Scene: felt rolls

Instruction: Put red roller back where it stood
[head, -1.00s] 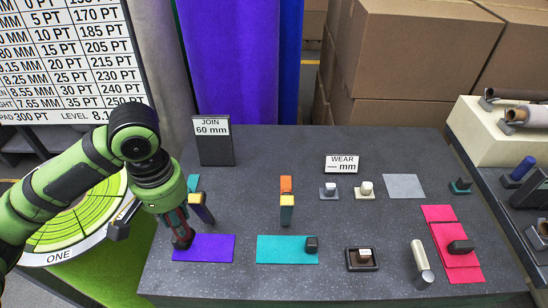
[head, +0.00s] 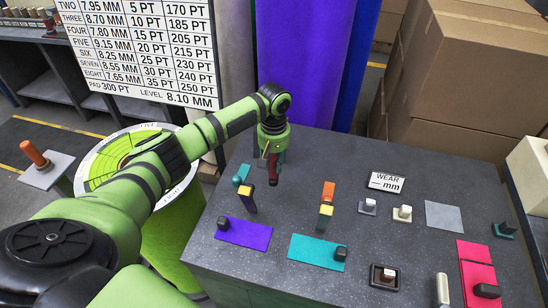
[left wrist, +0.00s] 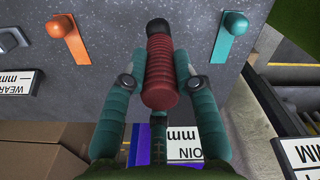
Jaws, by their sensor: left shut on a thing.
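In the head view my left gripper (head: 271,152) hangs over the back left part of the grey table. It is shut on the red roller (head: 273,169). In the left wrist view the ribbed red roller (left wrist: 160,72) sits between the two teal fingers, its black end (left wrist: 158,25) pointing away from the palm. I cannot tell whether the roller touches the table. A teal piece (head: 241,176) stands just left of it and an orange piece (head: 328,191) to its right. My right gripper is not in view.
A purple felt (head: 243,235) with a black block (head: 222,223) and a teal felt (head: 312,253) lie at the front. A yellow-topped piece (head: 247,197) stands nearby. The JOIN sign (left wrist: 185,147) shows in the wrist view. A round green dial (head: 112,163) stands left.

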